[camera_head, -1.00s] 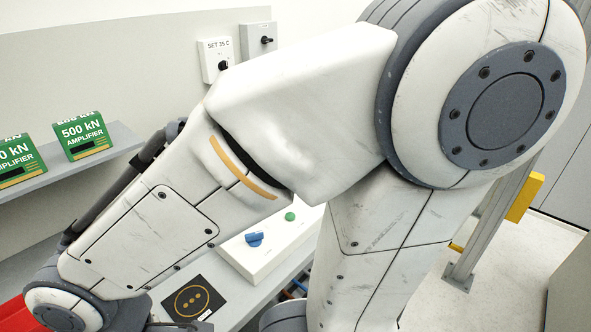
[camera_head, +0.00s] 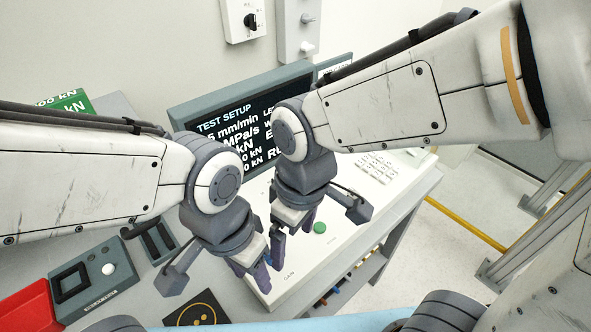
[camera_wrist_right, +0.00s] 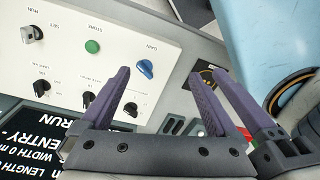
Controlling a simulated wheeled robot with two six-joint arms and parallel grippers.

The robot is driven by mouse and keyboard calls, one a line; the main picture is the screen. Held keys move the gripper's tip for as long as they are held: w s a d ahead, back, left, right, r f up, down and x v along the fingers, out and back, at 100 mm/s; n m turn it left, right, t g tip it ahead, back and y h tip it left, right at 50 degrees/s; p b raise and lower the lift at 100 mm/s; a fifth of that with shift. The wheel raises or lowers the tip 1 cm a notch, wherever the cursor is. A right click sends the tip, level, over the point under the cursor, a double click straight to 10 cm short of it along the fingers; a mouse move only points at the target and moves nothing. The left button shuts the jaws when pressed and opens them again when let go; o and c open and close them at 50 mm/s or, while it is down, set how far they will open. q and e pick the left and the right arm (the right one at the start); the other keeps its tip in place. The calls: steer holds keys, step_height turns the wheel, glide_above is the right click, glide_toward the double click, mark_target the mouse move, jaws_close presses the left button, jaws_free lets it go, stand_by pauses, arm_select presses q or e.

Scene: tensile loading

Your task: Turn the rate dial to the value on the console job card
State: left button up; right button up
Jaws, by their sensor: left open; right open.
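I cannot tell which black knob is the rate dial. My right gripper (camera_head: 292,225) is open and empty above the panel; its fingers also show in the right wrist view (camera_wrist_right: 163,80). My left gripper (camera_head: 257,272) is open beside it, near the partly hidden blue knob.
A green button (camera_head: 319,228) sits on the panel. A dark screen (camera_head: 235,120) headed TEST SETUP stands behind, partly covered by my arms. A grey box with a white button (camera_head: 85,282) and a red object (camera_head: 30,308) are at left. My two grippers are close together.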

steer(key=w+a+f+n+p, duration=0.1)
steer(key=w+f+n+p, duration=0.1)
steer(key=w+n, duration=0.85)
steer(key=w+a+f+n+p, duration=0.1)
steer(key=w+f+n+p, duration=0.3)
steer(key=w, duration=1.2)
steer(key=shift+n+h, duration=0.25)
steer(key=shift+h, duration=0.15)
step_height(320, 180, down, 8)
steer(key=shift+w+a+r+p, duration=0.1)
steer(key=shift+w+a+p, duration=0.05)
steer(key=shift+p, duration=0.65)
steer(key=shift+f, duration=0.45)
steer(key=c, duration=1.1)
steer(key=shift+a, duration=0.15)
steer(key=shift+c, duration=1.4)
